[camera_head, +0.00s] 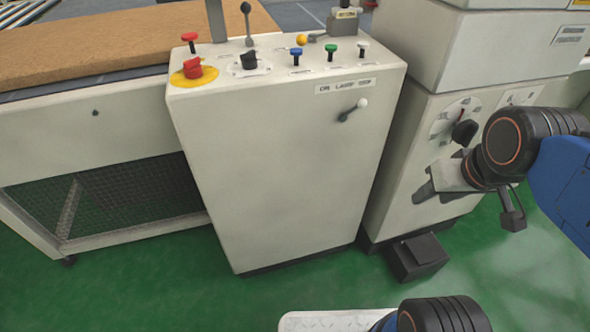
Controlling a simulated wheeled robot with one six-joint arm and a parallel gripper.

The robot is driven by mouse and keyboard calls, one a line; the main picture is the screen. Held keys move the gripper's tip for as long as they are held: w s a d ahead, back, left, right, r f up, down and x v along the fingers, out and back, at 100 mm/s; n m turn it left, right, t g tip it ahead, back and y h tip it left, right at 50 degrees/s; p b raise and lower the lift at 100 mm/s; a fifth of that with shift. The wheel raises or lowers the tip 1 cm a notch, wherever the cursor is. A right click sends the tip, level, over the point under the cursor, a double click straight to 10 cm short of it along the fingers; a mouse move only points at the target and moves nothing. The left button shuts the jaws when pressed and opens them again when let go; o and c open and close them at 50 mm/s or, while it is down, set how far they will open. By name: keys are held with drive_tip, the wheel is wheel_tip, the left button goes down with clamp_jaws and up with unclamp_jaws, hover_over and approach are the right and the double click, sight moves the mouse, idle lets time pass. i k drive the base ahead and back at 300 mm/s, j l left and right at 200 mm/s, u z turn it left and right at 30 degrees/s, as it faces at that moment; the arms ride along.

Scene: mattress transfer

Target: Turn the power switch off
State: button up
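A black rotary knob (464,131) sits on a round pale dial plate (444,124) on the front of the right-hand machine cabinet; it looks like the power switch. Its lettering is too small to read. My gripper (428,183) is in front of the same cabinet, just below and left of the knob in the picture. It does not appear to hold the knob. The fingers are small and seen at an angle, so their opening is unclear. My wrist covers part of the cabinet front right of the knob.
The middle console (280,160) carries a red button on a yellow base (194,70), another black rotary knob (249,60), coloured push buttons and levers. A brown mattress (110,45) lies at the left. A dark pedal box (417,257) stands on the green floor.

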sight(193, 69)
drive_tip(key=u, duration=0.7)
